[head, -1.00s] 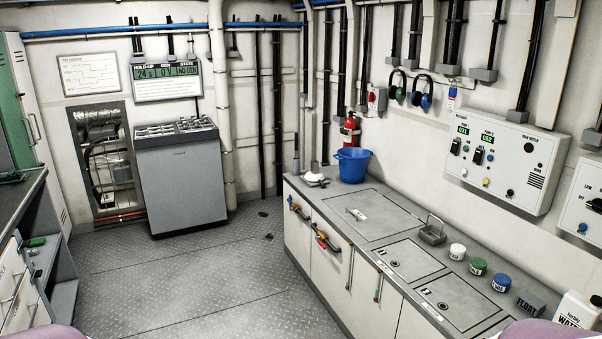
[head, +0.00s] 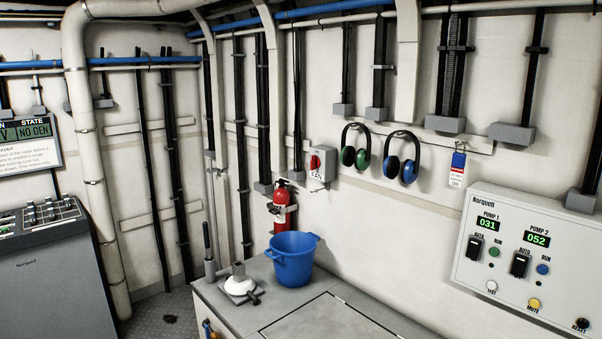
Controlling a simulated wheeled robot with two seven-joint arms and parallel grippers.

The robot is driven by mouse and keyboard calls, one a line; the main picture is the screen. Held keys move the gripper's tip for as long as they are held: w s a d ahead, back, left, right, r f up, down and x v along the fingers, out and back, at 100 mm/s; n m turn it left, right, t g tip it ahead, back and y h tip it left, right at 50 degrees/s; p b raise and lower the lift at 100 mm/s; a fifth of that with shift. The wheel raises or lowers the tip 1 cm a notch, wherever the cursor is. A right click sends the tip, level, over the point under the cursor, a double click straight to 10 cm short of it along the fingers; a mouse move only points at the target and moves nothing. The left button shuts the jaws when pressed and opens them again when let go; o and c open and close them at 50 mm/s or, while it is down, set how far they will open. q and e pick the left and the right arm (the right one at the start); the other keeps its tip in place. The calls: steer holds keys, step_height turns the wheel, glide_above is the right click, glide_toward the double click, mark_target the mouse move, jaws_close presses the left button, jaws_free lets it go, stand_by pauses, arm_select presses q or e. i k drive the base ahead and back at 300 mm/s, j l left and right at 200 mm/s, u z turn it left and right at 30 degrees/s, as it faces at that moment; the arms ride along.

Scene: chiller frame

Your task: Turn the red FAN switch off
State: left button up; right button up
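The red FAN switch (head: 315,163) sits on a small grey box (head: 322,176) on the back wall in the head view. A label reading FAN is on the box below the red handle. The handle looks roughly upright, but its exact setting is too small to read. Neither of my grippers shows in the head view.
A blue bucket (head: 291,262) stands on the grey counter (head: 212,296) below the switch. A red fire extinguisher (head: 281,206) hangs left of the switch box. Green ear muffs (head: 355,154) and blue ear muffs (head: 402,160) hang to its right. The Norquell pump panel (head: 520,262) is farther right.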

mark_target(315, 162)
steer(key=i+j+z, duration=0.15)
steer(key=z, duration=0.3)
steer(key=i+j+z, duration=0.2)
steer(key=z, duration=0.25)
steer(key=i+j, duration=0.05)
